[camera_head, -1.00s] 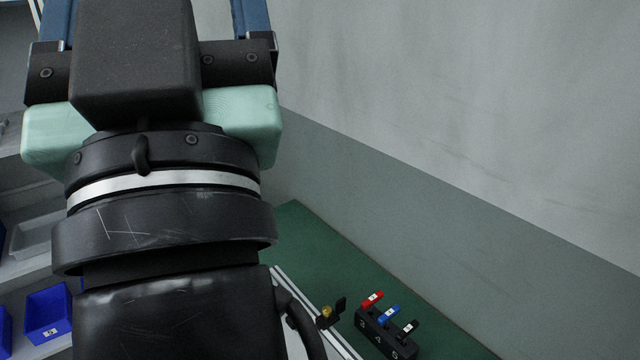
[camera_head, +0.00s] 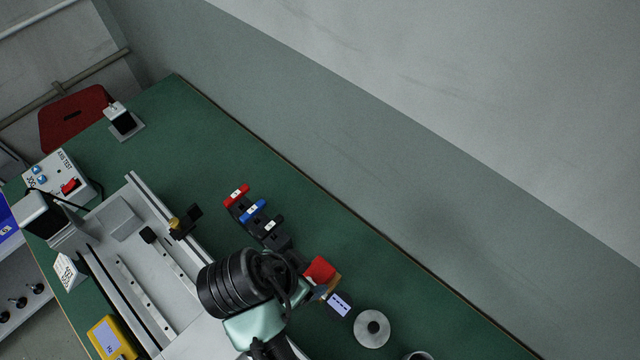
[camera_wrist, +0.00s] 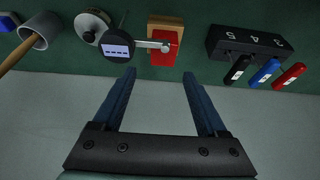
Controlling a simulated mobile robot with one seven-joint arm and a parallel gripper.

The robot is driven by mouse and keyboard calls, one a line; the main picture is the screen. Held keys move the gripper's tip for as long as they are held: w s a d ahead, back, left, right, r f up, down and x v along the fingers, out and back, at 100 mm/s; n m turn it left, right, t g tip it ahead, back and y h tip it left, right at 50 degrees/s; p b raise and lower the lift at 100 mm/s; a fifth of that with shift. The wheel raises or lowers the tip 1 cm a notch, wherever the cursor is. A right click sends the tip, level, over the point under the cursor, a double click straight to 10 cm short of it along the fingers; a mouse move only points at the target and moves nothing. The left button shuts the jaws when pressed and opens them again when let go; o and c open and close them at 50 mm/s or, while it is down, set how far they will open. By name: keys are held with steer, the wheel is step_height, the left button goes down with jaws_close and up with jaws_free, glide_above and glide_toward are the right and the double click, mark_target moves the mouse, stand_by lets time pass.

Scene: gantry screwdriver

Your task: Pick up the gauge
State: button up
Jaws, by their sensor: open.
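The gauge (camera_wrist: 116,49) shows in the wrist view as a dark round body with a pale display of dashes. A light metal stem runs from it to the right, across the red front of a small wooden block (camera_wrist: 165,24). In the head view its pale display (camera_head: 340,304) shows just right of my arm's end, and the rest is partly hidden. My gripper (camera_wrist: 160,74) is open and empty, its two blue fingers pointing toward the block and gauge without visible contact. In the head view my arm hides the fingers.
A black numbered rack (camera_wrist: 262,45) holds black, blue and red handled tools right of the block. A round metal piece (camera_head: 372,328) and a cup (camera_wrist: 40,30) with a wooden handle stand on the other side. A metal rail fixture (camera_head: 150,275) and yellow meter (camera_head: 111,338) lie left.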

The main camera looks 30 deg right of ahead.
mark_target(317, 273)
steer(key=x, duration=1.1)
steer(key=shift+w+a+f, duration=0.15)
steer(key=shift+w, duration=0.15)
jaws_close()
